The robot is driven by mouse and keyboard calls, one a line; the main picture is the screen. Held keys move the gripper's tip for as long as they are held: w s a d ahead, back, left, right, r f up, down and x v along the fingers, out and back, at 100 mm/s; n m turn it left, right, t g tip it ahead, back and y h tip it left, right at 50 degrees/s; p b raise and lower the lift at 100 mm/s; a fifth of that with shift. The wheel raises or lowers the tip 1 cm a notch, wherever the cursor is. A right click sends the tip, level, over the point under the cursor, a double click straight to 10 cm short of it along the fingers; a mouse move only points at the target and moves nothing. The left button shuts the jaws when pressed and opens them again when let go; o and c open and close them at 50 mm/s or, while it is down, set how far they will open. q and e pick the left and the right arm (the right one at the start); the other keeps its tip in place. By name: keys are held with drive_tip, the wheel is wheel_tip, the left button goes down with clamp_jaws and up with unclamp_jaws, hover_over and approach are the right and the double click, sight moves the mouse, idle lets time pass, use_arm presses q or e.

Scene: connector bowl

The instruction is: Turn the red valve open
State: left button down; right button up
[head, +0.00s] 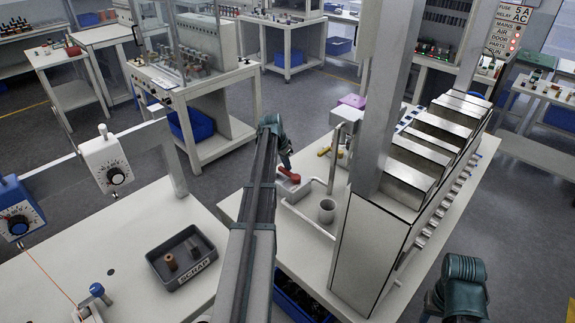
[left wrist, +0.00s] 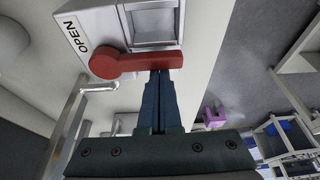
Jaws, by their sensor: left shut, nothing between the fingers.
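The red valve handle (left wrist: 135,65) is a lever with a round hub at its left end and its arm pointing right in the left wrist view. An "OPEN" label (left wrist: 72,35) is on the pale housing beside the hub. In the head view the red handle (head: 288,175) sits at the left edge of the white bench. My left gripper (left wrist: 160,72) is shut and empty, its fingertips at the arm of the lever; I cannot tell whether they touch. My right arm shows at the lower right of the head view, its fingers not clear.
White pipework and a grey cup (head: 327,211) stand close to the handle. A tall cabinet with a grey post (head: 383,110) rises to the right. A scrap tray (head: 182,257) sits on the left bench. A purple object (head: 352,101) is behind the valve.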

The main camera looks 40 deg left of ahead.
sight(280, 185)
use_arm(q)
drive_tip(key=shift+s+n, duration=0.25)
drive_tip(key=shift+n, duration=0.15)
drive_tip(key=s+n, duration=0.1)
drive_tip(key=s+n+y, duration=0.1)
drive_tip(key=n, duration=0.1)
drive_tip(key=shift+a, duration=0.1)
drive_tip(key=n, duration=0.1)
drive_tip(key=s+n+y, duration=0.1)
drive_tip(key=n, duration=0.1)
drive_tip(key=s+n+g, duration=0.1)
drive_tip(key=n, duration=0.1)
drive_tip(key=shift+s+d+y, duration=0.15)
drive_tip(key=shift+d+y, duration=0.15)
drive_tip(key=n, duration=0.1)
drive_tip(key=s+d+n, duration=0.1)
drive_tip(key=n, duration=0.1)
drive_tip(key=shift+s+n+g+y, duration=0.3)
drive_tip(key=shift+g+y, duration=0.1)
drive_tip(key=shift+s+d+n+g, duration=0.2)
drive_tip(key=shift+d+n, duration=0.1)
drive_tip(key=shift+n, duration=0.3)
drive_tip(key=shift+s+d+n+g, duration=0.15)
drive_tip(key=shift+d+n+g, duration=0.1)
drive_tip(key=shift+n, duration=0.35)
drive_tip(key=shift+s+d, duration=0.35)
drive_tip(key=shift+d, duration=0.4)
